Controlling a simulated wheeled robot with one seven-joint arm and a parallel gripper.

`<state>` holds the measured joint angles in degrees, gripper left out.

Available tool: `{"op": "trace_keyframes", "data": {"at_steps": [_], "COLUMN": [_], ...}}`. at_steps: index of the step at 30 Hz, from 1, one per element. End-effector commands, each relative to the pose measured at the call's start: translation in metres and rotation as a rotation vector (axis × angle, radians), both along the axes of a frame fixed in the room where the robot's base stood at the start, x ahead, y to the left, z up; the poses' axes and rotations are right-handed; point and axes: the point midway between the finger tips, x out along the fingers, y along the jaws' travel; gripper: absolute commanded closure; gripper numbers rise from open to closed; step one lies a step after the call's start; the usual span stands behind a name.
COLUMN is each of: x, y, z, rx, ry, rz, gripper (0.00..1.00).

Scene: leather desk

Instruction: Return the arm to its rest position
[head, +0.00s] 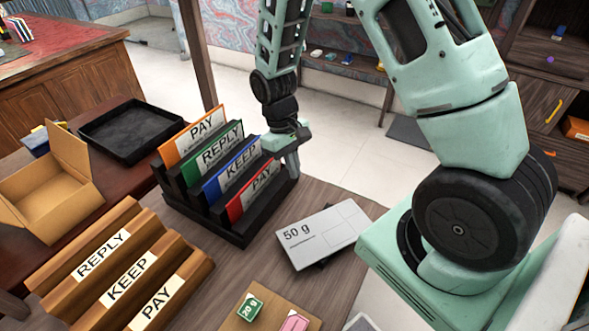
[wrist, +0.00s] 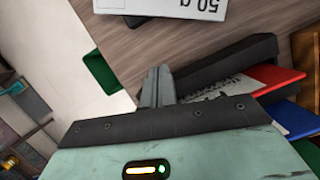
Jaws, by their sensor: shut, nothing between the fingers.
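My gripper (head: 291,164) is at the right end of the black letter rack, close beside the red PAY card (head: 255,193). Its fingers are together with nothing between them, and they point down. In the wrist view the closed fingertips (wrist: 157,84) show beside the black rack (wrist: 220,72) and a red card (wrist: 272,77). I cannot tell whether the fingers touch the rack. The rack (head: 222,231) holds an orange PAY card (head: 198,136), a green REPLY card (head: 211,160), a blue KEEP card (head: 231,180) and the red one.
A wooden stand (head: 120,270) labelled REPLY, KEEP and PAY is at front left. A cardboard box (head: 45,190) and a black tray (head: 130,128) are behind it. A green 20 g block (head: 249,307) is in front.

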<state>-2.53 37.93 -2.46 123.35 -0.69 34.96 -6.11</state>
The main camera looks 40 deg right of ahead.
Motion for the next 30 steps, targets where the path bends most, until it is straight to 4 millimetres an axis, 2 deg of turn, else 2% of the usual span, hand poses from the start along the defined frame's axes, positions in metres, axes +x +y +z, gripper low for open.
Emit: {"op": "trace_keyframes", "data": {"at_steps": [11, 14, 16, 20, 24, 27, 30], "x": [0.000, -0.003, -0.010, -0.040, -0.087, -0.123, -0.152], "y": [0.004, 0.024, 0.049, 0.105, 0.151, 0.170, 0.181], "z": [0.003, 0.019, 0.038, 0.083, 0.125, 0.146, 0.158], "rx": [0.003, 0.023, 0.045, 0.096, 0.135, 0.152, 0.159], "ry": [-0.005, -0.028, -0.055, -0.115, -0.176, -0.215, -0.247], "rz": [0.005, 0.037, 0.077, 0.187, 0.316, 0.401, 0.467], "gripper": [1.00, 1.00, 1.00, 1.00, 1.00, 1.00, 1.00]}}
